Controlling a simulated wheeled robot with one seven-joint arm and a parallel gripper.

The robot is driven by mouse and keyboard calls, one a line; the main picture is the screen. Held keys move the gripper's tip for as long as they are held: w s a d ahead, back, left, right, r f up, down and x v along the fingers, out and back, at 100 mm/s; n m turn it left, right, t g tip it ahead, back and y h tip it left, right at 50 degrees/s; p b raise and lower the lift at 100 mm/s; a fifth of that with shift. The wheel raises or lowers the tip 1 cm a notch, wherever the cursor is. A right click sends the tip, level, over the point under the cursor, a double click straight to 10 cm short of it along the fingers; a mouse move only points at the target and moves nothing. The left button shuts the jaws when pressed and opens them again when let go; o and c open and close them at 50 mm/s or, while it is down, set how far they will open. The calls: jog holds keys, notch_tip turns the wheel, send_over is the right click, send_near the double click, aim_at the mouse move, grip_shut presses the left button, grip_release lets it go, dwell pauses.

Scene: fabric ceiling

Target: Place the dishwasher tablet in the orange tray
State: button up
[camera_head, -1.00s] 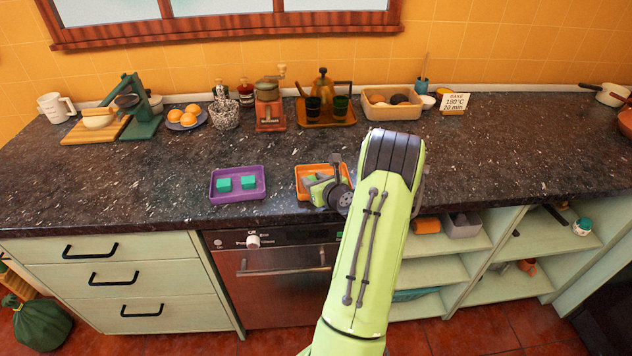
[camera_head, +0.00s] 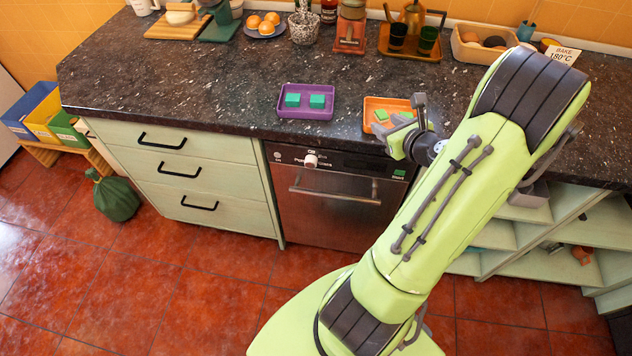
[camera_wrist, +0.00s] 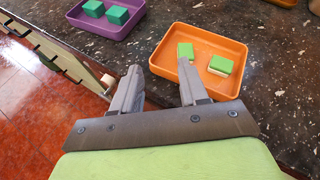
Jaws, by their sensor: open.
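The orange tray (camera_head: 370,101) stands on the counter near its front edge and shows in the wrist view (camera_wrist: 234,45). Two small blocks with green tops and pale lower layers lie inside it: a left one (camera_wrist: 185,50) and a right one (camera_wrist: 220,65). They look like tablets, but I cannot tell for sure. My gripper (camera_head: 393,124) is at the tray's front side. In the wrist view my gripper (camera_wrist: 158,80) is open, with nothing between its fingers. Its right finger reaches across the tray's near rim, and its left finger is outside the tray.
A purple tray (camera_head: 281,102) with two teal blocks (camera_head: 305,100) stands left of the orange tray. The dishwasher (camera_head: 325,205) is below the counter. A wooden tray with cups (camera_head: 385,45) and a tan bin (camera_head: 462,48) stand behind. The counter left of the purple tray is clear.

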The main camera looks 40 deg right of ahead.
jog(key=w+a+r+n+g+y, duration=0.2)
jog(key=a+r+n+g+y, duration=0.1)
jog(key=a+n, duration=0.95)
jog(key=w+a+r+n+g+y, duration=0.2)
jog(key=a+r+n, duration=0.1)
jog(key=a+n, duration=0.9)
jog(key=s+a+r+n+g, duration=0.1)
jog(key=s+a+r+n, duration=0.1)
jog(key=s+a+n, duration=0.2)
jog(key=s+a+r+n+h, duration=0.1)
jog(key=s+a+n, duration=0.3)
jog(key=s+n, duration=0.5)
jog(key=shift+s+r+g, duration=0.25)
jog(key=shift+r+g, duration=0.15)
jog(key=shift+r, duration=0.5)
jog(key=shift+a+r+p, duration=0.1)
jog(key=shift+r+p, duration=1.35)
jog(key=shift+r, duration=0.05)
